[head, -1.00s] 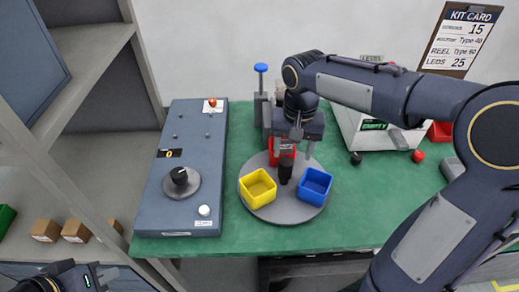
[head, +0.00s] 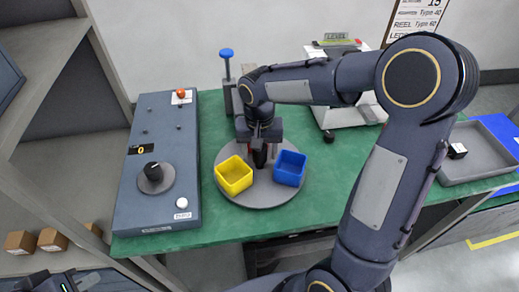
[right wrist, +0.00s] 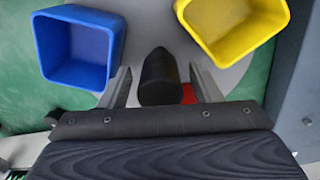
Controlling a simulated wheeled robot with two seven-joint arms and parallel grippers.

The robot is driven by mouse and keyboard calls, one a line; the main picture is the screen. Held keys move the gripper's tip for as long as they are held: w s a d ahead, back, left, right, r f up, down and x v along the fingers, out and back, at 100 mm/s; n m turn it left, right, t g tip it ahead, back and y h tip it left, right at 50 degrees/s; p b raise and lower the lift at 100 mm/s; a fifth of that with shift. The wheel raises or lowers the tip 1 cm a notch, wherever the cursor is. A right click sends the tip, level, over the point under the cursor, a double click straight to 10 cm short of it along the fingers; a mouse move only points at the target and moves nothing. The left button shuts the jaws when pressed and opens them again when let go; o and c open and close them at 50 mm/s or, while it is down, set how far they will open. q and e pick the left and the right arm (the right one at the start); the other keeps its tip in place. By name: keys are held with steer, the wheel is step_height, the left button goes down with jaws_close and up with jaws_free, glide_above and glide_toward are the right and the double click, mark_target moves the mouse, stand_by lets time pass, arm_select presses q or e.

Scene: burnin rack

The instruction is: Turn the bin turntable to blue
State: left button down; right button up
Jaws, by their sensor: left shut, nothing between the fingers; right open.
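The round grey turntable (head: 262,199) stands on the green bench top. It carries a yellow bin (head: 234,176) at front left and a blue bin (head: 290,168) at front right. A red bin behind is mostly hidden by my right gripper; a sliver of red (right wrist: 188,95) shows in the right wrist view. A black upright knob (right wrist: 160,78) rises at the turntable's middle. My right gripper (head: 259,158) is open and low over it, with one finger on each side of the knob and gaps visible. My left gripper (head: 72,284) is shut and empty at the bottom left, away from the bench.
A grey-blue control panel (head: 150,205) with a dial and buttons lies left of the turntable. A blue-topped post (head: 227,68) stands behind. A white device (head: 345,112) is at the back right, and a grey tray (head: 480,160) is further right.

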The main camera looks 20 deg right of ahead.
jaws_close()
steer(key=shift+n, duration=0.4)
steer(key=n, duration=0.5)
steer(key=shift+r+p, duration=0.1)
steer(key=shift+p, duration=0.3)
steer(key=n+p, duration=0.1)
steer(key=n, duration=0.5)
steer(key=shift+n, duration=0.4)
steer(key=n+p, duration=0.1)
steer(key=n, duration=0.4)
steer(key=n+p, duration=0.2)
steer(key=n, duration=0.4)
steer(key=shift+w+n, duration=0.1)
steer(key=shift+n, duration=0.2)
